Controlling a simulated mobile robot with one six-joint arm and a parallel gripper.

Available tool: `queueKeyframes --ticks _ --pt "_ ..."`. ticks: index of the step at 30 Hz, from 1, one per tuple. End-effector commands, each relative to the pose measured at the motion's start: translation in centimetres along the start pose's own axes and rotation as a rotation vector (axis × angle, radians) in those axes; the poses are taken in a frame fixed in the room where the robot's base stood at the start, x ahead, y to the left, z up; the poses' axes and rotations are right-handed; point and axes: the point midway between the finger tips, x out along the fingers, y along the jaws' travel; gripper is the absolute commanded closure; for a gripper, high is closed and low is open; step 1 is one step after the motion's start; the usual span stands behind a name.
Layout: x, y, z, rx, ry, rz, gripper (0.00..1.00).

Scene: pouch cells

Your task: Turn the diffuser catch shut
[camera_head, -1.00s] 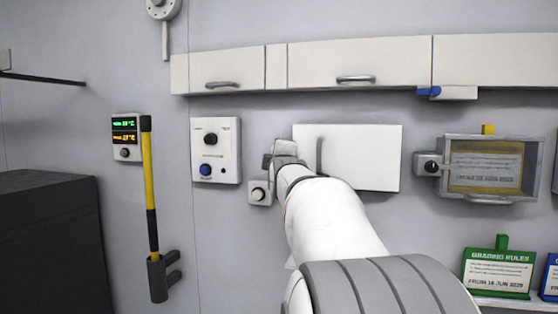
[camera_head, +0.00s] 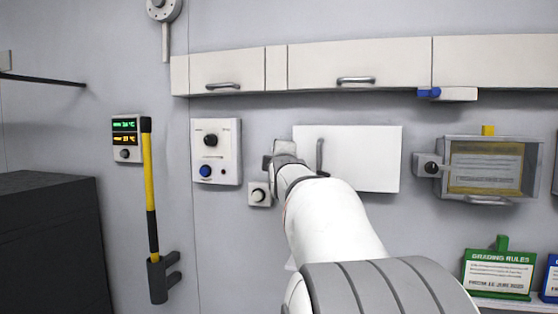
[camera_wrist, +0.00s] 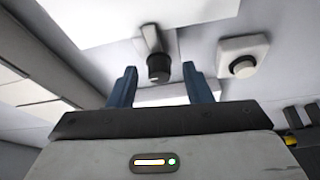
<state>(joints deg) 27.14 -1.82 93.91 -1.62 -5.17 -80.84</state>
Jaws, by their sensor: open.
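A catch with a short grey arm and a dark round knob (camera_wrist: 158,68) shows in the wrist view beside a white panel edge. I take it for the diffuser catch. My gripper (camera_wrist: 159,73) is open, with its two blue fingers apart on either side of the knob in the picture. I cannot tell whether they touch it. In the head view my gripper (camera_head: 281,154) is at the left edge of the white wall panel (camera_head: 365,155), and my wrist hides the catch there.
A small white box with a round button (camera_head: 259,193) sits just below my gripper; it also shows in the wrist view (camera_wrist: 243,58). A control box (camera_head: 215,152) is to the left. Cabinets (camera_head: 360,63) run above. A framed case (camera_head: 490,167) hangs to the right.

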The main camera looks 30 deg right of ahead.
Motion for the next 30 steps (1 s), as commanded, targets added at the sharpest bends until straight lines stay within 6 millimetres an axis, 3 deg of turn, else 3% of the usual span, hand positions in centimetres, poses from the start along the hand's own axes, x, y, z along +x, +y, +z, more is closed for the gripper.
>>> queueKeyframes --ticks 7,15,21,30 --pt "-1.0 -0.1 0.0 0.0 0.0 0.002 0.55" --pt "-5.3 -0.2 0.1 0.0 0.0 0.003 0.55" --pt "-7.4 0.0 0.0 0.0 0.0 0.001 0.55" --pt "-7.8 0.0 0.0 0.0 0.0 0.0 0.55"
